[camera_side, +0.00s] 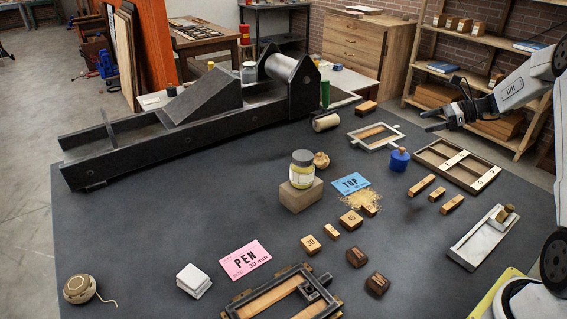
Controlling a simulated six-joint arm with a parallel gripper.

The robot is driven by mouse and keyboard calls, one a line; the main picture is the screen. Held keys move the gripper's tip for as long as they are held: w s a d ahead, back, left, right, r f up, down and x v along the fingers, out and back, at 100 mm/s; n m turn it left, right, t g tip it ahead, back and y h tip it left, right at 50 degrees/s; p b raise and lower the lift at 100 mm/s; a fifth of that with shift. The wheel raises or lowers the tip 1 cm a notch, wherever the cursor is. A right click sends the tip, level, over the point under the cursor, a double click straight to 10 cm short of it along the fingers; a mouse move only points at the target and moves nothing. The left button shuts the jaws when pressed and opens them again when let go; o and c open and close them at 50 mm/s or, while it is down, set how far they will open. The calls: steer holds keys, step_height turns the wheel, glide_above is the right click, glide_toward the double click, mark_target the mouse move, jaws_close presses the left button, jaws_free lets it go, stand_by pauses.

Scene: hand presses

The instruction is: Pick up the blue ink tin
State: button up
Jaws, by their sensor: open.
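The blue ink tin (399,160) is a small round blue tin with a knob on its lid. It stands upright on the dark table (190,230), right of centre, between a grey frame and a wooden tray. My gripper (428,120) reaches in from the right, above the table's far right part. Its dark fingers point left and are apart, with nothing between them. It is up and to the right of the tin in the picture and does not touch it. The tin is not hidden.
A grey frame (375,137) lies behind the tin and a divided wooden tray (432,168) to its right. A yellow-labelled jar (302,170) stands on a block to the left. A large black press (180,125) fills the back left. Several wooden blocks lie in front.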

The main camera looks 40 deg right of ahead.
steer(key=d+m+t, duration=0.1)
steer(key=d, duration=0.1)
glide_toward(400, 159)
steer(key=w+f, duration=0.1)
steer(key=w, duration=0.2)
steer(key=shift+d+f, duration=0.2)
steer(key=shift+f, duration=0.2)
steer(key=shift+x, duration=1.25)
steer(key=shift+f, duration=0.1)
steer(key=shift+x, duration=2.6)
steer(key=shift+d+f, duration=0.1)
steer(key=shift+f, duration=0.05)
steer(key=c, duration=1.3)
